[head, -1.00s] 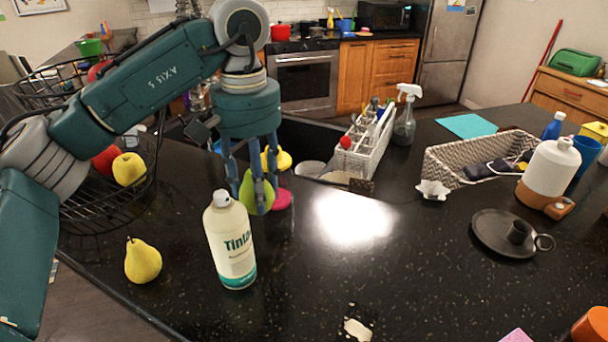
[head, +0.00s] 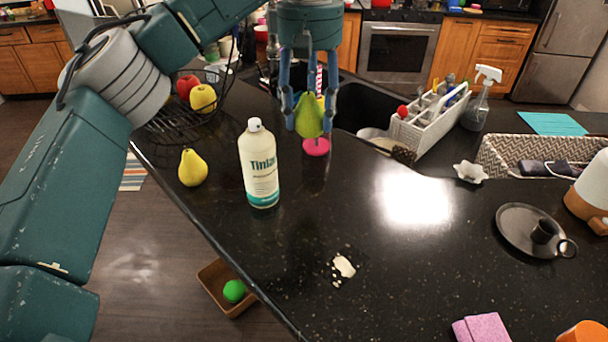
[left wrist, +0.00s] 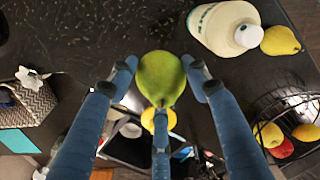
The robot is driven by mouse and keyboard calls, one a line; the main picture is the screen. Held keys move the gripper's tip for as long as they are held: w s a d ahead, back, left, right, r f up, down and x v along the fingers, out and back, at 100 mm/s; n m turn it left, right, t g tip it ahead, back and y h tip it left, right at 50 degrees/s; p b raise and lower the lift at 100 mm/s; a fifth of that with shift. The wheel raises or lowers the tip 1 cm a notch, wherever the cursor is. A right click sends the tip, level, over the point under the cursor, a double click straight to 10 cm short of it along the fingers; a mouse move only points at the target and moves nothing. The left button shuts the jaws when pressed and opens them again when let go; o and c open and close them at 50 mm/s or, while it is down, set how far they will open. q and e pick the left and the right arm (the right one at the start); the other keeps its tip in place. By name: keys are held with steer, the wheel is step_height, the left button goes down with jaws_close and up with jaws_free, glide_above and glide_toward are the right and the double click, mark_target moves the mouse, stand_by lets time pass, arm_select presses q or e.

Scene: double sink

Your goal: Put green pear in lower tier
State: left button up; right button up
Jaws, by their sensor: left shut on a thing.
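The green pear (head: 310,117) is held between the fingers of my left gripper (head: 309,112), above the black counter. In the left wrist view the pear (left wrist: 160,78) sits between the fingertips of the gripper (left wrist: 161,85). The wire basket (head: 172,124) stands at the left, partly hidden behind my left arm. Its lower tier holds a red fruit (head: 187,87) and a yellow fruit (head: 202,98). The basket also shows at the right of the left wrist view (left wrist: 262,112). My right gripper is not in view.
A pink round object (head: 316,147) lies below the gripper. A white caddy (head: 428,124) is by the sink. The counter's front middle is mostly clear.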

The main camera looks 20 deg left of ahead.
mark_target(311, 132)
arm_select(q)
step_height(311, 132, down, 5)
steer(key=shift+d+r, duration=0.15)
step_height(311, 132, down, 4)
steer(key=shift+s+d+f+p, duration=0.15)
steer(key=shift+f+p, duration=0.1)
steer(key=shift+p, duration=0.45)
step_height(311, 132, down, 4)
steer(key=shift+r+p, duration=0.1)
steer(key=shift+p, duration=0.55)
steer(key=shift+f, duration=0.35)
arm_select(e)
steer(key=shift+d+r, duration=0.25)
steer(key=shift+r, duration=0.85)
arm_select(q)
steer(key=o, duration=1.2)
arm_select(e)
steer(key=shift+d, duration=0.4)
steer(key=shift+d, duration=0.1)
